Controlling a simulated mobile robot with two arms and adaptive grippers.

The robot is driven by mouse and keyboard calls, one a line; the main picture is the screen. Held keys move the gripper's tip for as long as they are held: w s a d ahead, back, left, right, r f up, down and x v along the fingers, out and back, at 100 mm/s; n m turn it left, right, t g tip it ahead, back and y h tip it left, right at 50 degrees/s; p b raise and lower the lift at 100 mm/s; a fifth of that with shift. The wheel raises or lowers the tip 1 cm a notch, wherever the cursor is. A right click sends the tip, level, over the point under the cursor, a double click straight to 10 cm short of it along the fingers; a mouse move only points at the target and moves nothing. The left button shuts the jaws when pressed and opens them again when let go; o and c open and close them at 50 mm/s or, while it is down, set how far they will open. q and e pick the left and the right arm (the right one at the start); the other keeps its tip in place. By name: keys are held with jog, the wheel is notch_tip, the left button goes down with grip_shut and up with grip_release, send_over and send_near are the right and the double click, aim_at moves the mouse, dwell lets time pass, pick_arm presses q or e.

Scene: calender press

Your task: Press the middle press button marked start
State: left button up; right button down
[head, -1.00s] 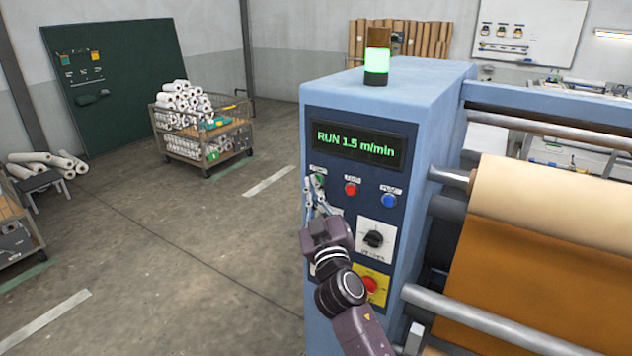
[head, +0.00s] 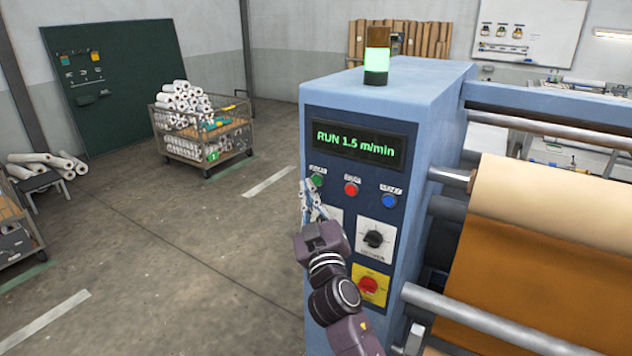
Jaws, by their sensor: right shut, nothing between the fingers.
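The press's control panel (head: 331,233) carries a row of three round buttons. The green button (head: 317,180) is at the left, the red button (head: 351,189) in the middle and the blue button (head: 389,201) at the right. The small labels above them are too blurred to read. The display (head: 357,145) reads "RUN 1.5 m/min". My right gripper (head: 306,186) is shut and empty, its fingertips just left of and slightly below the green button. I cannot tell whether it touches the panel. My left gripper is out of view.
Below the buttons are a black rotary switch (head: 374,239) and a red knob on a yellow plate (head: 369,285). A signal lamp (head: 377,66) glows green on top of the cabinet. Rollers with brown sheet (head: 540,270) lie right.

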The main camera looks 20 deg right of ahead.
jog(key=s+a, duration=0.1)
jog(key=a, duration=0.1)
jog(key=s+a, duration=0.1)
jog(key=s, duration=0.1)
jog(key=shift+a+b, duration=0.35)
jog(key=shift+b, duration=0.05)
dwell(0.4)
